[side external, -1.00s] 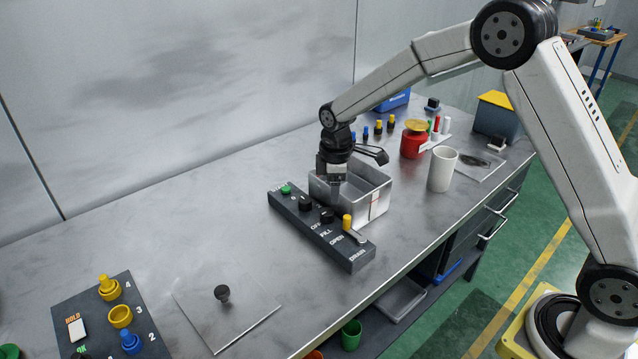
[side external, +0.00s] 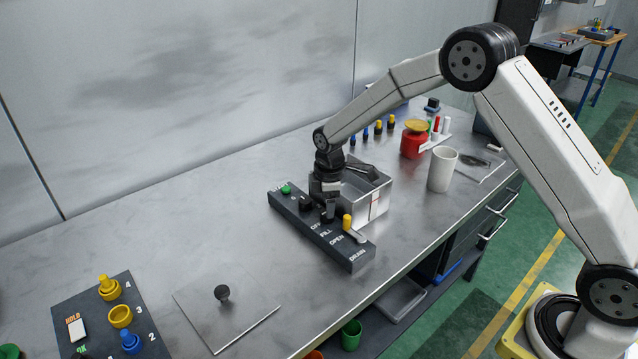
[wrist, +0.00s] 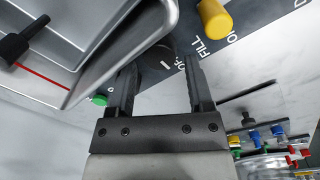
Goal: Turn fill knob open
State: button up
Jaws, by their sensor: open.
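The dark control panel (side external: 340,253) lies on the bench with labels OFF, FILL, OPEN and DRAIN. The black fill knob (wrist: 157,61) shows in the wrist view, with a small white mark beside the OFF lettering. My gripper (side external: 328,212) points down over the panel at the fill knob. In the wrist view my gripper (wrist: 161,64) is open, with one finger on each side of the knob. I cannot tell whether either finger touches it. In the side view the gripper largely hides the knob.
An open metal tank (side external: 372,203) stands right behind the panel, close to my gripper. A yellow handle (side external: 347,222), another black knob (side external: 305,202) and a green button (side external: 286,189) are on the panel. A white cup (side external: 442,170) and red jar (side external: 413,141) stand further right.

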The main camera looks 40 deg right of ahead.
jog(key=shift+f, duration=1.4)
grip_shut()
jog(key=shift+m, duration=2.2)
